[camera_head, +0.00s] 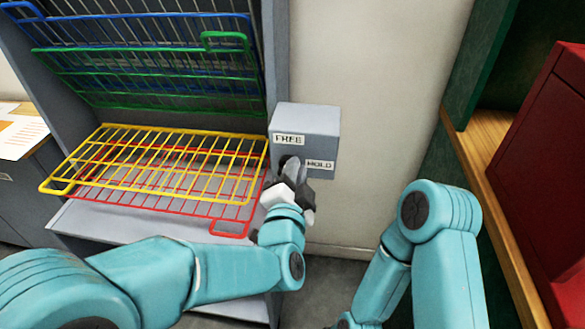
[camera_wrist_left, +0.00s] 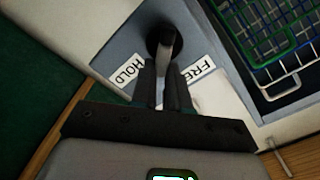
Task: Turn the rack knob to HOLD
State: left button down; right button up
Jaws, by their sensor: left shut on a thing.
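The rack knob (camera_head: 287,160) is a dark round hub on the front of a grey box (camera_head: 309,119). The box has a FREE label (camera_head: 288,139) at upper left and a HOLD label (camera_head: 320,165) at lower right. My left gripper (camera_head: 293,171) is at the knob, hiding part of it in the head view. In the left wrist view my left gripper (camera_wrist_left: 163,76) is shut on the grey lever of the knob (camera_wrist_left: 161,40). The lever points between the HOLD label (camera_wrist_left: 125,74) and the FREE label (camera_wrist_left: 201,72). My right gripper is out of view.
Left of the box is a grey rack with a yellow wire shelf (camera_head: 160,166), a red one (camera_head: 231,227) below, and raised green (camera_head: 150,82) and blue ones. A red cabinet (camera_head: 550,150) stands on a wooden shelf at the right. Bare wall lies between.

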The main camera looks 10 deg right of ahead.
pick_arm(q)
jog(key=shift+s+d+f+m+p, duration=0.15)
jog(key=shift+f+m, duration=0.1)
jog(key=shift+m, duration=1)
jog(key=shift+w+f+m+p, duration=0.1)
jog(key=shift+f+m, duration=0.15)
jog(key=shift+m, duration=1.05)
jog(key=shift+s+d+f+m+p, duration=0.15)
jog(key=shift+f+m, duration=0.1)
jog(key=shift+m, duration=1)
jog(key=shift+w, duration=0.1)
jog(key=c, duration=1.1)
grip_release()
jog(key=shift+a+f, duration=0.1)
jog(key=shift+a, duration=0.05)
